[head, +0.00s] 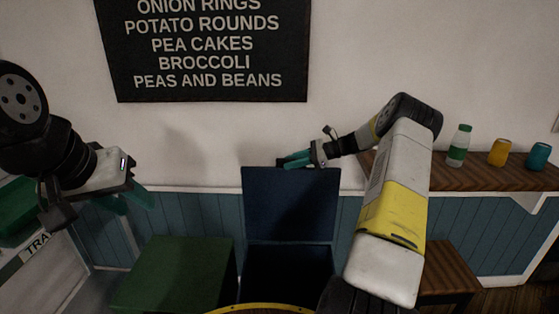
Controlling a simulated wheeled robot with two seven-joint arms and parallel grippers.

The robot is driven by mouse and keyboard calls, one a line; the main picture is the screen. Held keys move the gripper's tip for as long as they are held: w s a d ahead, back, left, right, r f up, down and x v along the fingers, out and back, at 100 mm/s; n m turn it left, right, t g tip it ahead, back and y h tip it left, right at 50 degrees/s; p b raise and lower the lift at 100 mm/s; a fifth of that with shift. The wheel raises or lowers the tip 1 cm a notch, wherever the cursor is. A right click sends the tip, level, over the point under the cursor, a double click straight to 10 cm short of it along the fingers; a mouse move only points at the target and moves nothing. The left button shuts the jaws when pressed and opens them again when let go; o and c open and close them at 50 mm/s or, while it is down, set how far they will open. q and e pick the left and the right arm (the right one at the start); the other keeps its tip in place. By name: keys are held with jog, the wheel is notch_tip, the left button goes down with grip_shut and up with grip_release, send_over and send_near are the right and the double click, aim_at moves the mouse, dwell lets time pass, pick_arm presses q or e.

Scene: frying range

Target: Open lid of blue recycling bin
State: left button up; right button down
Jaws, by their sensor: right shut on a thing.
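The blue recycling bin (289,272) stands in the middle of the head view, against the wall. Its dark blue lid (290,207) is raised and stands upright at the back, and the dark inside of the bin shows below it. My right gripper (294,160) is shut on the top edge of the lid, coming from the right. The grip itself is small and partly hidden. My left gripper (128,201) is at the left, apart from the bin, with its teal fingers spread and nothing between them.
A green bin (172,275) stands just left of the blue one. On the right, a wooden shelf (478,174) holds a green-and-white bottle (459,146), a yellow can (499,153) and a teal can (538,156). A menu board (207,45) hangs above.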

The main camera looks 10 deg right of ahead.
jog(key=shift+s+d+f, duration=0.1)
jog(key=shift+d+f, duration=0.05)
jog(key=shift+f, duration=0.25)
jog(key=c, duration=1.4)
grip_release()
jog(key=shift+f, duration=0.1)
jog(key=shift+o, duration=0.2)
jog(key=v, duration=0.8)
jog(key=shift+r, duration=0.35)
jog(key=shift+a, duration=0.2)
